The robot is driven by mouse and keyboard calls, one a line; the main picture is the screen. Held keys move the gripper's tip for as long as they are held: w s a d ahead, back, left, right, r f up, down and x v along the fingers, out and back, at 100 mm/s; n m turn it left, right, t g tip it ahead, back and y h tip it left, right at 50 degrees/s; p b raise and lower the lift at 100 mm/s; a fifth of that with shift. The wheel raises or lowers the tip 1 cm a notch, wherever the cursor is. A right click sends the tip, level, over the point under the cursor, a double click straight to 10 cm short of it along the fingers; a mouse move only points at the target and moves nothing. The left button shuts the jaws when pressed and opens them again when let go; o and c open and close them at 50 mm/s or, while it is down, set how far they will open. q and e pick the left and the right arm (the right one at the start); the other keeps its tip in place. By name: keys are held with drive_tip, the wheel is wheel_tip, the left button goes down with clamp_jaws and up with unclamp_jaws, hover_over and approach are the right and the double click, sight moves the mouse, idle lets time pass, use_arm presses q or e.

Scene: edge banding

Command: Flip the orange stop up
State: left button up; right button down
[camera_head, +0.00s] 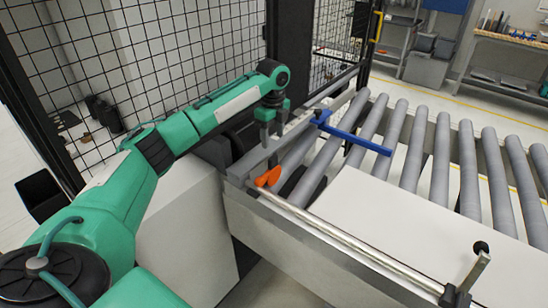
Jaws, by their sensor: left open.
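The orange stop (268,178) sits at the left end of the roller conveyor, beside the near rail. It is low and tilted; its exact hinge position is too small to tell. My left gripper (272,143) points down above and slightly beyond the stop. My right gripper is not in view.
A white panel (400,230) lies on the conveyor rollers (468,165) at the lower right. A blue bar (350,133) crosses the rollers just right of my gripper. A metal rod (350,243) runs along the near edge. A black mesh fence (180,55) stands behind.

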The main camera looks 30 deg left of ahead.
sight(273, 157)
use_arm(q)
wheel_tip(273, 157, down, 9)
drive_tip(key=shift+f+p, duration=0.1)
drive_tip(key=shift+p, duration=0.95)
drive_tip(key=shift+f, duration=0.45)
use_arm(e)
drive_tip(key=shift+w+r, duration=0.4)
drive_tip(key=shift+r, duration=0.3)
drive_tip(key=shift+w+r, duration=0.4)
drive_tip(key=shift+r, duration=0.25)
use_arm(q)
clamp_jaws()
drive_tip(key=shift+w, duration=0.1)
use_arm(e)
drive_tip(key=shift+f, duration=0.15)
